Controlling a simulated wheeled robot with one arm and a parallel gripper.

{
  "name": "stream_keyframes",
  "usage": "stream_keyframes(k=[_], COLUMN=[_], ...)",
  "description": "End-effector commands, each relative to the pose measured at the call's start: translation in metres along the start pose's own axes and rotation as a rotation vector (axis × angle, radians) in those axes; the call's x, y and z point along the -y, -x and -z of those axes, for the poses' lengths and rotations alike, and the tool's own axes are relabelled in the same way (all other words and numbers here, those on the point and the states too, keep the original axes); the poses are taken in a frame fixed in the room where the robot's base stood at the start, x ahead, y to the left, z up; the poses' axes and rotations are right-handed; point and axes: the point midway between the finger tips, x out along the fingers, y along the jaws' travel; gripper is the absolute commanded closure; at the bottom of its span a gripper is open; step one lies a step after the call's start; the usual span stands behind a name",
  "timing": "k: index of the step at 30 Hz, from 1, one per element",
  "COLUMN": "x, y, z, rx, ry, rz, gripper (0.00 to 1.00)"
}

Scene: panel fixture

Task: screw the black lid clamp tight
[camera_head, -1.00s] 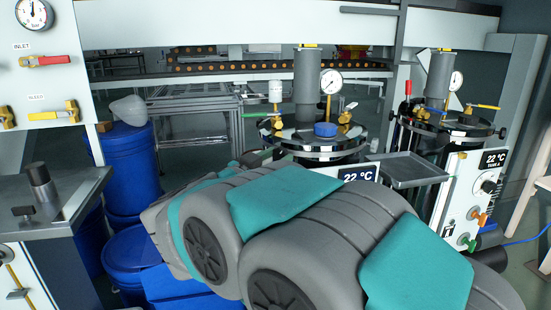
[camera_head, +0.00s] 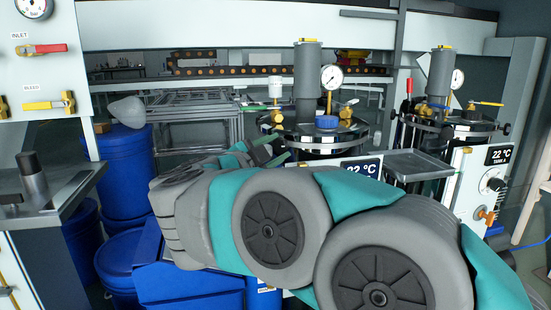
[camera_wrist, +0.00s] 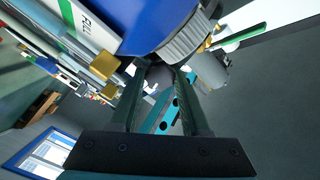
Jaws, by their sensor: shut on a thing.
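My gripper (camera_head: 270,148) is at the left front edge of the near tank's dark lid (camera_head: 318,138), with its green fingers pointing toward the rim. In the wrist view, the two fingers (camera_wrist: 160,72) close in on a small dark, rounded piece (camera_wrist: 158,76), which I take to be the black lid clamp. It sits between the fingertips, just below a blue body with a grey ribbed rim (camera_wrist: 186,42). The fingers hide most of it, so I cannot tell how tight it is. In the head view the clamp is not clearly visible.
The near tank carries a grey cylinder (camera_head: 308,82), a gauge (camera_head: 332,77) and a blue cap (camera_head: 327,122). A second tank (camera_head: 445,130) and a metal tray (camera_head: 412,165) stand to its right. Blue drums (camera_head: 126,185) stand at left, beside a metal bench (camera_head: 55,195).

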Motion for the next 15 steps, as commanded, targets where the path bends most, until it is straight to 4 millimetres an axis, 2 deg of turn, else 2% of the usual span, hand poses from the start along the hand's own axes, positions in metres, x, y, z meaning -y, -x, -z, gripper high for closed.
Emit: stream_keyframes(k=[6, 15], x=[-0.0016, -0.0008], y=[0.0007, 0.0004], z=[-0.0017, -0.0007], rx=[0.0, -0.001], ry=[-0.116, -0.186], rz=[0.001, 0.0], gripper=[1.0, 1.0])
